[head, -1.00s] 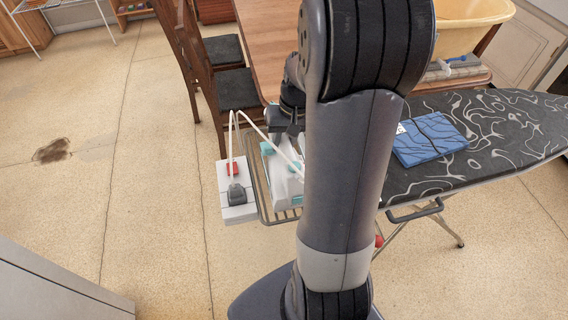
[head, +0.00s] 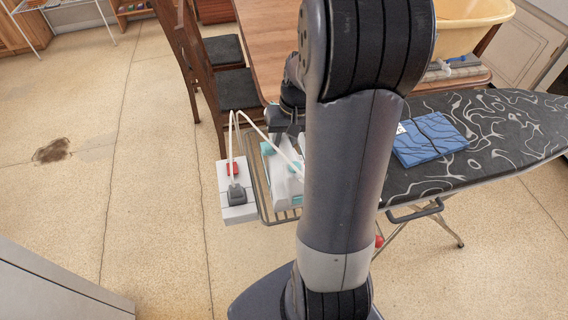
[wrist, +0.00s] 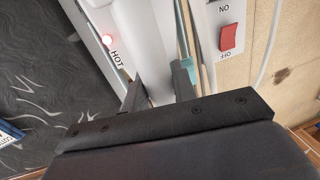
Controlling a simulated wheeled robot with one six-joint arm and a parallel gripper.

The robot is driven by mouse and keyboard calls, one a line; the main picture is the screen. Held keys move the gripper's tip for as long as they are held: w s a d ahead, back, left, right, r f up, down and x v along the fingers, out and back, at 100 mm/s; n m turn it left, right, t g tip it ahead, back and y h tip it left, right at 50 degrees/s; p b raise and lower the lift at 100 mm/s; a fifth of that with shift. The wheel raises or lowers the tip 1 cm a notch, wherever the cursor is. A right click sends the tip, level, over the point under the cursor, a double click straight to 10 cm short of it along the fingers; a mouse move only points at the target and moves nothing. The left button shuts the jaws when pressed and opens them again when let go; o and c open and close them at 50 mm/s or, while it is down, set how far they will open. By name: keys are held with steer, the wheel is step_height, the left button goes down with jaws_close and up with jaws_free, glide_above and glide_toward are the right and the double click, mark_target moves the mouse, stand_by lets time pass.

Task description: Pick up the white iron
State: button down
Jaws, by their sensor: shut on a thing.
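The white iron (head: 284,180) with teal parts is on the wire rest at the left end of the ironing board, partly hidden behind my arm in the head view. In the wrist view its white body (wrist: 150,40) runs up between my fingers. My gripper (wrist: 160,92) is shut on the iron; in the head view the gripper (head: 287,135) is over the iron's far end and mostly hidden by my arm. Whether the iron is clear of the rest cannot be told.
A white power strip (head: 236,190) with a red switch and a black plug sits left of the wire rest (head: 262,190). A white cord (head: 233,135) loops above it. A folded blue cloth (head: 428,139) lies on the patterned ironing board (head: 510,125). A chair (head: 238,90) and wooden table (head: 262,35) stand behind.

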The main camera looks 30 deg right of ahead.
step_height(320, 180, up, 11)
steer(key=shift+f, duration=0.15)
stand_by(0.5)
steer(key=c, duration=1.7)
jaws_free()
steer(key=c, duration=0.5)
steer(key=c, duration=2.2)
jaws_free()
